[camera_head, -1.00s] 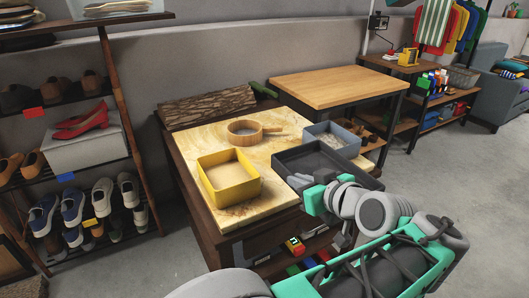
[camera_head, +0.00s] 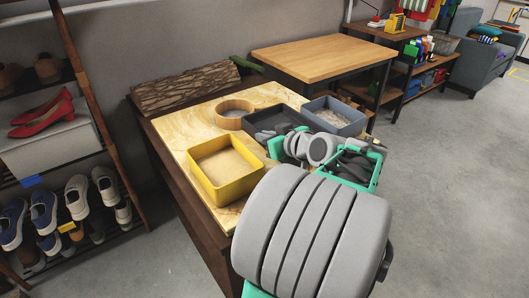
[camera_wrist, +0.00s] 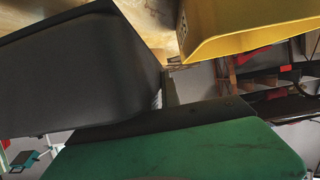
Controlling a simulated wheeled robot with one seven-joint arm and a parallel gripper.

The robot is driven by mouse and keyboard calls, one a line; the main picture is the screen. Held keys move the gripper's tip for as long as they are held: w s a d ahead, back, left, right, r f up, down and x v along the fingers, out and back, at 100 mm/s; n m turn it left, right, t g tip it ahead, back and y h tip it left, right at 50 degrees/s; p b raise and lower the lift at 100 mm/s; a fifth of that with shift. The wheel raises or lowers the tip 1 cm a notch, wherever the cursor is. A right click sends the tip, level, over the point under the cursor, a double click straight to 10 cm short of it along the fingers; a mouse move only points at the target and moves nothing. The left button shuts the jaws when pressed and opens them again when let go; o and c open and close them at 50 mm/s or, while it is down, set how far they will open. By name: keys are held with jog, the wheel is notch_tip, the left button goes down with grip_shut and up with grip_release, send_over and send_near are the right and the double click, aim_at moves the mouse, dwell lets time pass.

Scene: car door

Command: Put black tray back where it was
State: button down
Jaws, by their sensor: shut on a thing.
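The black tray (camera_head: 262,121) is upright between the yellow tray and the grey-blue bin, over the right part of the marble-patterned table top. Dark grey items show inside it. My gripper (camera_head: 277,146) is shut on its near wall, and my wrist hides its near right part. I cannot tell whether its base touches the table. In the wrist view, the black tray (camera_wrist: 80,75) fills the upper left and a green finger of my gripper (camera_wrist: 165,125) spans the bottom.
The yellow tray (camera_head: 247,180) is close on the left; it also shows in the wrist view (camera_wrist: 250,30). The grey-blue bin (camera_head: 352,120) is close on the right. A round wooden pan (camera_head: 234,110) sits behind. A bare wooden table (camera_head: 325,55) stands further back.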

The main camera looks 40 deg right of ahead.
jog(key=shift+w+d+f, duration=0.3)
jog(key=shift+w+f, duration=0.1)
jog(key=shift+f, duration=0.15)
jog(key=shift+w+d+f, duration=0.25)
jog(key=shift+w+f, duration=0.15)
jog(key=shift+f, duration=0.15)
jog(key=shift+w+d+f+b, duration=0.2)
jog(key=shift+f+b, duration=0.25)
jog(key=shift+f, duration=0.6)
jog(key=shift+w+d+f+b, duration=0.15)
jog(key=shift+f+b, duration=0.25)
jog(key=shift+f, duration=0.65)
jog(key=c, duration=1.6)
grip_release()
jog(key=shift+a, duration=0.1)
jog(key=shift+o, duration=0.2)
jog(key=shift+s+r, duration=0.15)
jog(key=shift+r, duration=0.1)
jog(key=p+v, duration=0.2)
jog(key=v, duration=0.9)
jog(key=shift+s, duration=0.4)
jog(key=shift+a, duration=0.1)
